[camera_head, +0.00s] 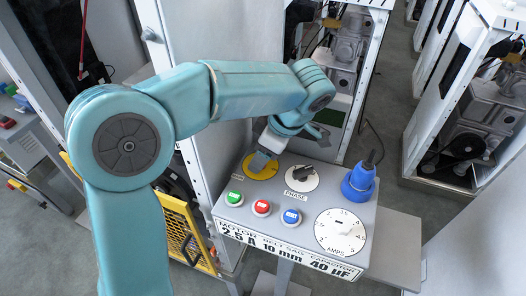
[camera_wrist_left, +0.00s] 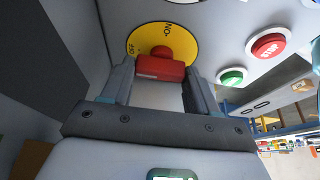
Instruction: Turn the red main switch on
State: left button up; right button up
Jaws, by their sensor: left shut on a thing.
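The red main switch (camera_wrist_left: 160,66) is a red knob on a round yellow plate (camera_wrist_left: 183,42) marked ON and OFF. In the head view the yellow plate (camera_head: 262,172) is at the top left of the grey control box, and my gripper covers the knob. My left gripper (camera_head: 263,160) reaches down onto it from above. In the left wrist view its two fingers (camera_wrist_left: 158,77) are on either side of the knob's bar, shut on it. I cannot tell for sure which mark the knob points to. My right gripper is not in view.
The control box (camera_head: 300,232) also bears a black PHASE knob (camera_head: 302,173), green (camera_head: 234,198), red (camera_head: 261,207) and blue (camera_head: 291,216) buttons, an AMPS dial (camera_head: 340,231) and a blue plug (camera_head: 358,182). A grey cabinet panel (camera_head: 215,160) stands close behind the arm.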

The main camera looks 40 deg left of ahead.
pick_arm(q)
jog(key=shift+f+m+t+b, duration=0.1)
jog(key=shift+m+t+b, duration=0.3)
jog(key=shift+m+b, duration=0.65)
jog(key=m+t+b, duration=0.1)
jog(key=m, duration=0.1)
jog(key=shift+s+m+b, duration=0.1)
jog(key=shift+m+b, duration=0.25)
jog(key=shift+b, duration=0.05)
jog(key=m+t+b, duration=0.1)
jog(key=m+b, duration=0.1)
jog(key=m, duration=0.1)
jog(key=shift+s+a+m+t, duration=0.1)
jog(key=shift+m+t, duration=0.2)
jog(key=m+b, duration=0.1)
jog(key=m, duration=0.1)
jog(key=shift+m+t+h, duration=0.3)
jog(key=shift+t+h, duration=0.1)
jog(key=m, duration=0.2)
jog(key=m+h, duration=0.1)
jog(key=shift+s+a+r+m+t+b, duration=0.1)
jog(key=shift+a+r+m+t+b, duration=0.05)
jog(key=shift+r+m+t+b, duration=0.2)
jog(key=shift+f+m+t+h, duration=0.1)
jog(key=shift+m+t+h, duration=0.35)
jog(key=shift+m, duration=1)
jog(key=shift+h, duration=0.25)
jog(key=o, duration=1.1)
jog(key=shift+c, duration=0.2)
